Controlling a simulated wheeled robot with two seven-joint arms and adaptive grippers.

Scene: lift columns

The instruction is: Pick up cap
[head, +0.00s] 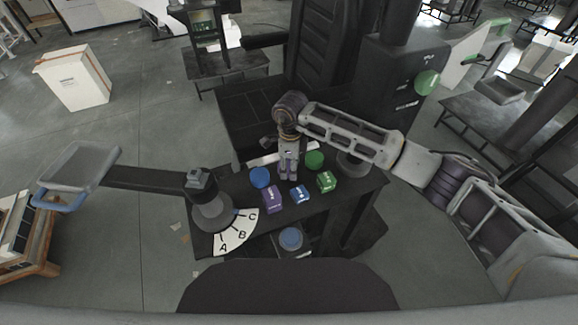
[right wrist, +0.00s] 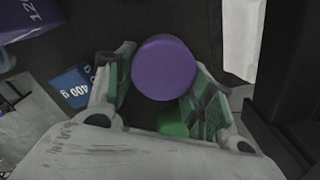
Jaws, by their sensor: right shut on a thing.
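A round purple cap (right wrist: 163,68) sits between the two fingers of my right gripper (right wrist: 168,90) in the right wrist view. The right gripper is shut on it. In the head view the right gripper (head: 289,174) points down over the dark table, behind the coloured boxes; the purple cap cannot be made out clearly there. A blue cap (head: 260,177) lies left of the gripper and a green cap (head: 314,159) lies right of it. The green cap also shows partly below the purple one in the wrist view (right wrist: 173,122). My left gripper is not in view.
Purple (head: 272,200), blue (head: 300,194) and green (head: 326,182) boxes stand on the table (head: 345,195). At left, a round base (head: 211,213) has an A-B-C dial (head: 238,235) and an arm with a tray (head: 80,165). A blue round thing (head: 291,239) sits lower in front.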

